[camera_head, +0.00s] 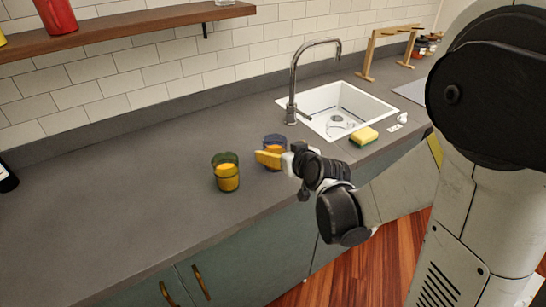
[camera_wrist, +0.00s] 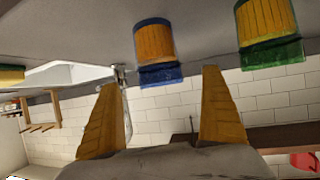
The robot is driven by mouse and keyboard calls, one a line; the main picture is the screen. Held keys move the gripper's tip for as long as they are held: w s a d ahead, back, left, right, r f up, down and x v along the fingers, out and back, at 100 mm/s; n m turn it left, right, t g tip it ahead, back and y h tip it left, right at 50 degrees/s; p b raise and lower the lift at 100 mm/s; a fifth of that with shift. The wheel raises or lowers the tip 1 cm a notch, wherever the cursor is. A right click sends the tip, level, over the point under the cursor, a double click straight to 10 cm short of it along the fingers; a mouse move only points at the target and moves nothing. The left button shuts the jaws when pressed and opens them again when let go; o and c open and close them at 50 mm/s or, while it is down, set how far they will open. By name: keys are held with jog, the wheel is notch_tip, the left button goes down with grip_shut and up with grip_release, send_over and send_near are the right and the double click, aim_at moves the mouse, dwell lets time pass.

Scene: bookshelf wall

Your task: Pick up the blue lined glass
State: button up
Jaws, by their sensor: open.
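The blue lined glass (camera_head: 274,146) stands on the grey counter, with a blue rim and a yellow-orange body. My gripper (camera_head: 268,158) is in front of it in the head view and covers part of it. In the wrist view, which looks upside down, the blue lined glass (camera_wrist: 155,50) is ahead of the gap between my two yellow fingers (camera_wrist: 164,90). The fingers are spread apart with nothing between them. A similar glass with a green rim (camera_head: 226,172) stands to the left in the head view, and it also shows at the upper right in the wrist view (camera_wrist: 268,32).
A white sink (camera_head: 352,102) with a tall faucet (camera_head: 293,85) lies behind and right. A yellow-green sponge (camera_head: 364,137) sits by the sink's front edge. A wooden shelf (camera_head: 120,25) hangs on the tiled wall. The counter left of the glasses is mostly clear.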

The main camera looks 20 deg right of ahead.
aim_at(271, 145)
jog(key=b+x, duration=0.2)
jog(key=x, duration=0.3)
jog(key=shift+w+f+b, duration=0.2)
jog(key=shift+f+b, duration=0.05)
jog(key=shift+b, duration=0.1)
jog(key=shift+r, duration=0.1)
jog(key=c, duration=1.6)
